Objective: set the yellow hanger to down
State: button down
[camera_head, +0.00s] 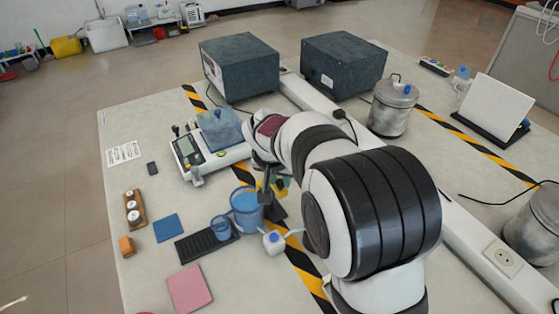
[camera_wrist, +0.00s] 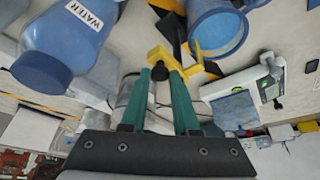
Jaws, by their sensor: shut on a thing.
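The yellow hanger (camera_wrist: 160,55) is in the upper middle of the wrist view, at the tips of my gripper's green fingers. My gripper (camera_wrist: 161,74) is shut on it, with a small dark round part between the fingertips. A yellow arm of the hanger rises beside a blue vessel. In the head view a bit of yellow (camera_head: 281,183) shows beside my dark gripper, just behind the blue beaker (camera_head: 246,213). My arm and gripper hide most of the hanger there, so I cannot tell its tilt.
A small blue cup (camera_head: 221,230), a black tray (camera_head: 204,245) and a white wash bottle (camera_head: 273,243) stand close in front. A balance (camera_head: 209,158) is behind to the left. A bottle labelled WATER (camera_wrist: 60,45) is near my gripper. The table's left side has free room.

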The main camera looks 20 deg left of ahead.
jog(key=shift+f, duration=1.25)
jog(key=c, duration=0.7)
grip_release()
jog(key=shift+o, duration=0.2)
jog(key=v, duration=1.6)
